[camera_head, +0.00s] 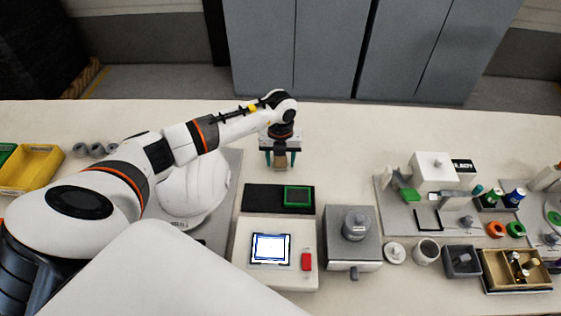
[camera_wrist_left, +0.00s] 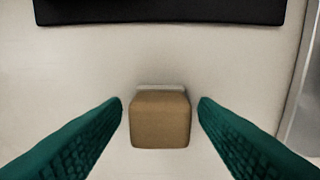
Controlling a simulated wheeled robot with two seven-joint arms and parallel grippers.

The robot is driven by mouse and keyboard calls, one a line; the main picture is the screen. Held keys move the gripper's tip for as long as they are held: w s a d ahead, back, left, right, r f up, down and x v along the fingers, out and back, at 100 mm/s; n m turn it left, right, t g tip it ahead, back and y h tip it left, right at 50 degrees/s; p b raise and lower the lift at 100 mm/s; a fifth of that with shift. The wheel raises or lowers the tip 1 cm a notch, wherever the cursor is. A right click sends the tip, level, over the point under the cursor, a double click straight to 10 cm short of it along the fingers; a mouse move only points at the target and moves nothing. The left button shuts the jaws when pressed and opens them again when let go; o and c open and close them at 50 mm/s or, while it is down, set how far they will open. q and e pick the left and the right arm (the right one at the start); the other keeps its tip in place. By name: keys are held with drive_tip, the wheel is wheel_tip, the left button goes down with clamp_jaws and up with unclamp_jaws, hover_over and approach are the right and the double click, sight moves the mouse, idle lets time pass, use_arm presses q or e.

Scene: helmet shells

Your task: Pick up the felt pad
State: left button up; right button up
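A small brown block (camera_wrist_left: 160,120), which looks like the felt pad, has a pale strip along its far edge. In the head view the brown block (camera_head: 280,163) shows under my left wrist, close to the white tabletop. My left gripper (camera_wrist_left: 160,108) points down with its green fingers on either side of the block. The fingers are open, with a visible gap on each side. I cannot tell how high the fingertips are above the table. My right gripper is not in view.
A black mat (camera_head: 262,197) with a green-framed piece (camera_head: 297,196) lies just in front. A white device with a screen (camera_head: 270,249) and a grey machine (camera_head: 353,240) stand nearer. A white helmet shell (camera_head: 194,188) is beneath my left arm.

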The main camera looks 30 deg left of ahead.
sight(281, 158)
use_arm(q)
drive_tip(key=c, duration=0.8)
wheel_tip(281, 158, up, 10)
drive_tip(key=shift+f+b, duration=0.2)
drive_tip(key=shift+b, duration=0.65)
drive_tip(key=shift+r, duration=0.25)
drive_tip(key=shift+o, duration=0.8)
drive_tip(key=shift+c, duration=0.4)
